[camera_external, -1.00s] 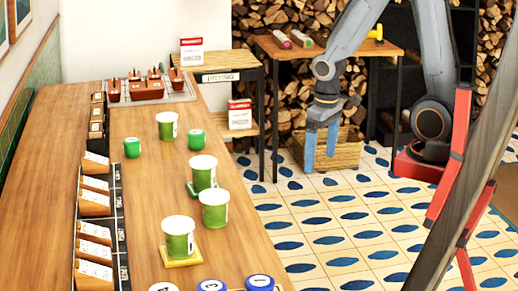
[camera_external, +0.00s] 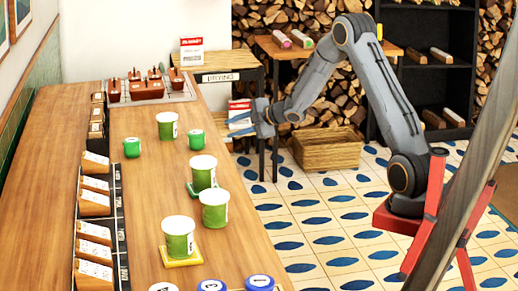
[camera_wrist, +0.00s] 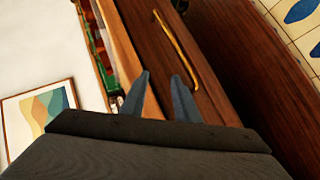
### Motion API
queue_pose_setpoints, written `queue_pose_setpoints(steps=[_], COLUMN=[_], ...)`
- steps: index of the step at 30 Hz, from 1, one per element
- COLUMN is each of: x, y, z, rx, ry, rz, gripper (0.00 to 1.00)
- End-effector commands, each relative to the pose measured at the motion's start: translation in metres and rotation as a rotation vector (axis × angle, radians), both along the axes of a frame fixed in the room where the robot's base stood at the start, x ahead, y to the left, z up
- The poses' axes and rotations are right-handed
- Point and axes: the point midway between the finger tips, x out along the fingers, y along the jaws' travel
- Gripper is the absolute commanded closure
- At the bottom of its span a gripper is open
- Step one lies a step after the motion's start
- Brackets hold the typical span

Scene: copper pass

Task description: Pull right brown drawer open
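In the wrist view, a dark brown wooden drawer front (camera_wrist: 150,35) runs at a slant, with a long brass handle (camera_wrist: 178,50) on it. My gripper (camera_wrist: 160,92) is open and empty. Its two blue-grey fingers point toward the wood, below the handle in the picture and apart from it. In the external view my gripper (camera_external: 240,119) points left toward the counter, near the drying stand. The drawer front does not show in the external view. I cannot tell from the wrist view how far the fingers are from the wood.
The wooden counter (camera_external: 50,180) carries green cups (camera_external: 179,238), red-brown pots (camera_external: 147,89) and a row of small boxes. The drying stand (camera_external: 217,62) and a wooden crate (camera_external: 326,149) stand beyond. Tiled floor (camera_external: 315,230) right of the counter is free.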

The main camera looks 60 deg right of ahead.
Motion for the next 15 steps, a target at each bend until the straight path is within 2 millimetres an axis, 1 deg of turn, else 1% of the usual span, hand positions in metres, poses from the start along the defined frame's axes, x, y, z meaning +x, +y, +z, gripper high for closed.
queue_pose_setpoints(steps=[1, 3, 6, 9, 12, 15], x=[0.013, 0.024, 0.029, 0.027, 0.025, 0.026], y=[-0.019, -0.035, -0.053, -0.063, -0.068, -0.068], z=[-0.024, -0.037, -0.054, -0.068, -0.074, -0.075], rx=[-0.053, -0.132, -0.225, -0.286, -0.32, -0.333], ry=[-0.05, -0.125, -0.214, -0.277, -0.312, -0.325], rz=[0.062, 0.163, 0.285, 0.372, 0.421, 0.443], gripper=[0.72, 0.72, 0.72, 0.72, 0.72, 0.72])
